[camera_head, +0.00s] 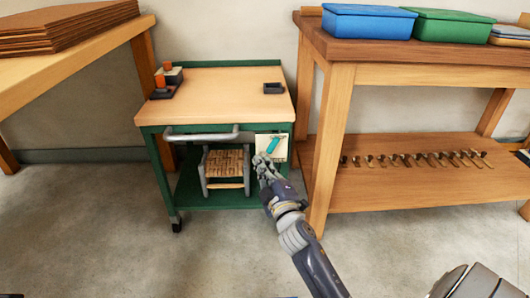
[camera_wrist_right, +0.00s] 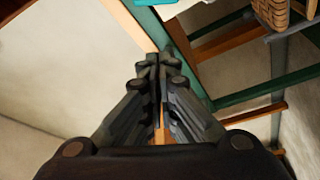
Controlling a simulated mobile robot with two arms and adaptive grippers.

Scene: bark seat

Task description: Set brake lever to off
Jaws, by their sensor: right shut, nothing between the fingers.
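The brake lever (camera_head: 272,145) is a small teal bar on a cream plate (camera_head: 263,153) at the front right of the green cart (camera_head: 214,119). It tilts, with its upper end to the right. In the right wrist view a bit of the teal lever (camera_wrist_right: 146,2) shows at the top edge, beside the cream plate (camera_wrist_right: 178,7). My right gripper (camera_head: 261,163) is shut and empty, just below and left of the lever. I cannot tell whether it touches the plate. My left gripper is not in view.
A woven stool (camera_head: 225,164) stands on the cart's lower shelf, below a grey handle (camera_head: 205,136). A wooden workbench (camera_head: 340,100) stands close on the right, its leg near my right arm. Another table (camera_head: 75,58) is at left. The floor in front is clear.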

